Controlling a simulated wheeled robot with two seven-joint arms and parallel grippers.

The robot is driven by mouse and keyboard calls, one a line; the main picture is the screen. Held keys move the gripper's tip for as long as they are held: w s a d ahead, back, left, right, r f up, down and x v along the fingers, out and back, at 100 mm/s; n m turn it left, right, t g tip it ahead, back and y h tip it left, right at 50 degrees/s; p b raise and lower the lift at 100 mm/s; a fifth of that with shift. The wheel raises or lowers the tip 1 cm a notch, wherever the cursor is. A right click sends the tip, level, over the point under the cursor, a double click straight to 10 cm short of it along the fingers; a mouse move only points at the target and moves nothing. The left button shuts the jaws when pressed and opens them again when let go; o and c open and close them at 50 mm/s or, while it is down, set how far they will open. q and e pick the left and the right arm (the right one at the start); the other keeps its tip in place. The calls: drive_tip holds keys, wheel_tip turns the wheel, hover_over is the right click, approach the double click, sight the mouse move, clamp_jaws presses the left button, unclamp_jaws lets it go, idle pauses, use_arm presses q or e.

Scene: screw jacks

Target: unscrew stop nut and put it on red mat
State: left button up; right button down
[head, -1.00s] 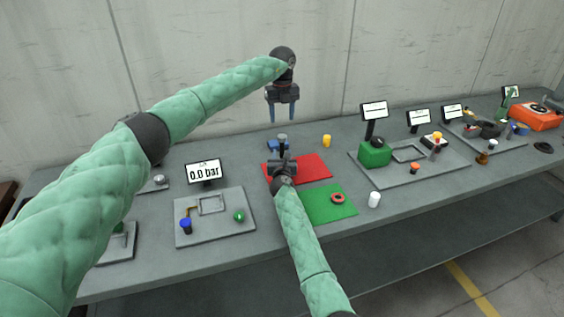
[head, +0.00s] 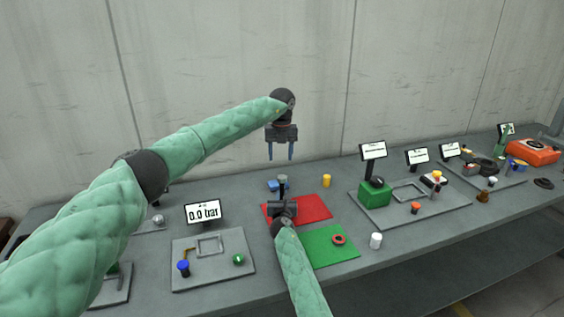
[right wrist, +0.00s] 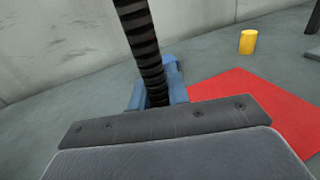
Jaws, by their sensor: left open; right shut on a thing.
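The screw jack (head: 272,186) has a blue body and stands at the back of the bench, behind the red mat. Its dark ribbed screw (right wrist: 141,40) rises out of the right wrist view. A grey cylindrical piece (head: 282,180) shows at the jack in the head view; I cannot tell whether it is the stop nut. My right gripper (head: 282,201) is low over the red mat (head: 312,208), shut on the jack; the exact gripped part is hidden. My left gripper (head: 280,155) is open and empty, pointing down above the jack and apart from it.
A green mat (head: 325,256) with a red ring (head: 338,240) lies in front. A yellow cylinder (head: 327,181) and a white one (head: 376,241) stand nearby. A gauge panel (head: 212,272) is left; a panel with a green box (head: 375,195) is right. The red mat's right part is bare.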

sight(282, 177)
use_arm(q)
drive_tip(key=m, duration=0.5)
drive_tip(key=shift+f+m, duration=0.1)
drive_tip(key=shift+m, duration=0.2)
drive_tip(key=m, duration=0.4)
drive_tip(key=shift+s, duration=0.1)
drive_tip(key=m, duration=0.4)
drive_tip(key=shift+f, duration=0.15)
drive_tip(key=m, duration=0.4)
drive_tip(key=shift+d+m, duration=0.1)
drive_tip(key=shift+m, duration=0.2)
drive_tip(key=m, duration=0.4)
drive_tip(key=shift+f, duration=0.1)
drive_tip(key=m, duration=0.5)
drive_tip(key=shift+d+m, duration=0.1)
drive_tip(key=shift+m, duration=0.3)
drive_tip(key=m, duration=0.9)
drive_tip(key=shift+m, duration=0.3)
drive_tip(key=shift+f, duration=4)
